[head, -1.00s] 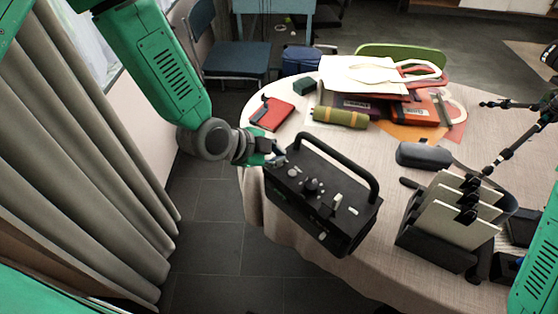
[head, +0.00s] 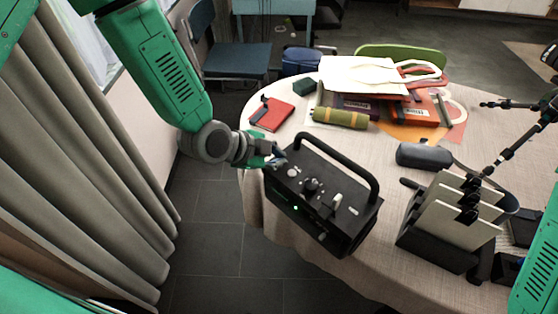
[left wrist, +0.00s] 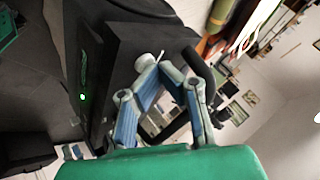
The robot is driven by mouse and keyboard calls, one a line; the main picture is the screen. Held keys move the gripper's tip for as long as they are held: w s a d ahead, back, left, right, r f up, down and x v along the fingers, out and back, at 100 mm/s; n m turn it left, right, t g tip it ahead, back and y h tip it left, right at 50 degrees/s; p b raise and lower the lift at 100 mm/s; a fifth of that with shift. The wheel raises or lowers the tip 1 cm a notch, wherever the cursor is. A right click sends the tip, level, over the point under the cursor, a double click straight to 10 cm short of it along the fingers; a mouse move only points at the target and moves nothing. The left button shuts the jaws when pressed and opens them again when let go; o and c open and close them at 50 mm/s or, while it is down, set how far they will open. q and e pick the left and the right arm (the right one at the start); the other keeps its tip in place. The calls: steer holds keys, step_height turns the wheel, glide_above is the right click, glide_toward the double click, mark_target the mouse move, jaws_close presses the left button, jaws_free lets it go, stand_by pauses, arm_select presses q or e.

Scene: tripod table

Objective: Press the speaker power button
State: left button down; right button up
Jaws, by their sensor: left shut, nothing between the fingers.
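The speaker (head: 325,215) is a black box with a carrying handle, standing near the left front edge of the round table. Its top holds knobs and switches, and a small green light glows on its front. In the left wrist view the speaker (left wrist: 125,50) fills the left side, with the green light and a pale knob showing. My left gripper (head: 279,159) is shut and empty at the speaker's back left top corner. In the wrist view its fingers (left wrist: 165,65) are close to the pale knob; I cannot tell whether they touch. My right gripper is not in view.
The table (head: 290,128) has a cream cloth. A red notebook (head: 271,114), a green roll (head: 340,118) and a pile of bags (head: 375,75) lie behind the speaker. A grey case (head: 424,155) and a file rack (head: 440,240) stand to the right. Curtains (head: 75,160) hang at left.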

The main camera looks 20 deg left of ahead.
arm_select(q)
steer(key=shift+r+p, duration=0.6)
steer(key=shift+r, duration=0.2)
step_height(320, 180, up, 5)
steer(key=p, duration=0.4)
steer(key=shift+f, duration=0.15)
stand_by(0.6)
